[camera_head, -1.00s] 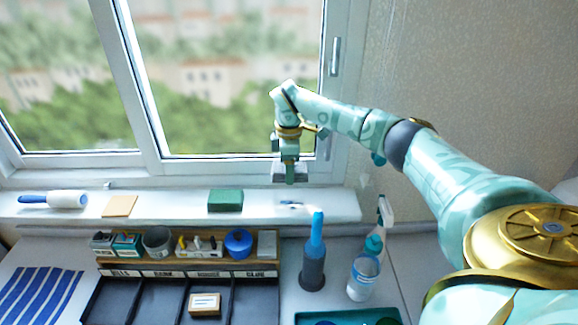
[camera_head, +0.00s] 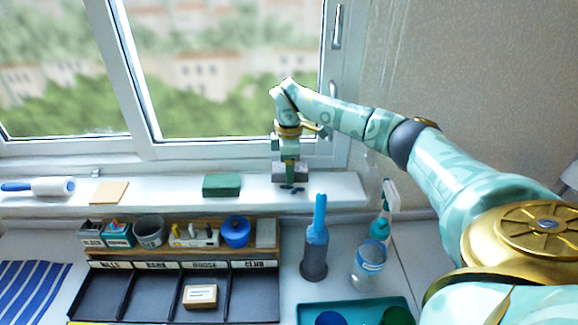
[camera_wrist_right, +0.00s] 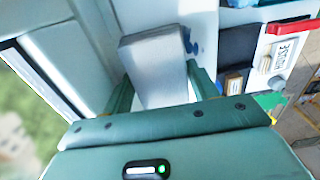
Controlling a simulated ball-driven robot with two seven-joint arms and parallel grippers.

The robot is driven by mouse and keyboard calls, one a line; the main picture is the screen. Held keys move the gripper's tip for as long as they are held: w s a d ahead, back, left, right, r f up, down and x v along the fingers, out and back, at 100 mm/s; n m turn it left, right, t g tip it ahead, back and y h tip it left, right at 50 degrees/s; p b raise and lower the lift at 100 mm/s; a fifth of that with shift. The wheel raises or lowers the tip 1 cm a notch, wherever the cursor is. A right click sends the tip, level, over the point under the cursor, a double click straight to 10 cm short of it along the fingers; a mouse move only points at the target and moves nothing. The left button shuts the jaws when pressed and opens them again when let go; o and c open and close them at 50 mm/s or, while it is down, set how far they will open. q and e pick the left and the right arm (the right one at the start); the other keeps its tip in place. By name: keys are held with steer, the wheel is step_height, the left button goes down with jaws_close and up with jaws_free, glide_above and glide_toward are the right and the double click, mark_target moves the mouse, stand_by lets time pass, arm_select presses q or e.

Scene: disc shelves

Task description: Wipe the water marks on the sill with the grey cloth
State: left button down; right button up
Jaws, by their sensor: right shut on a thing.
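My right gripper (camera_head: 289,160) is shut on the grey cloth (camera_head: 290,174), a folded block held over the right part of the white sill (camera_head: 262,193). The cloth also shows between the fingers in the right wrist view (camera_wrist_right: 155,62). The dark blue water marks (camera_head: 292,189) lie on the sill just below the cloth in the head view. Blue marks (camera_wrist_right: 192,42) also show beside the cloth in the wrist view. I cannot tell whether the cloth touches the sill. My left gripper is out of view.
A green block (camera_head: 221,185), a tan square (camera_head: 109,192) and a lint roller (camera_head: 45,187) lie along the sill. Below stand an organiser with small items (camera_head: 180,250), a blue-topped brush (camera_head: 316,240), a spray bottle (camera_head: 384,215) and a clear cup (camera_head: 367,265).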

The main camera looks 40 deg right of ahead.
steer(key=shift+f, duration=0.7)
stand_by(0.3)
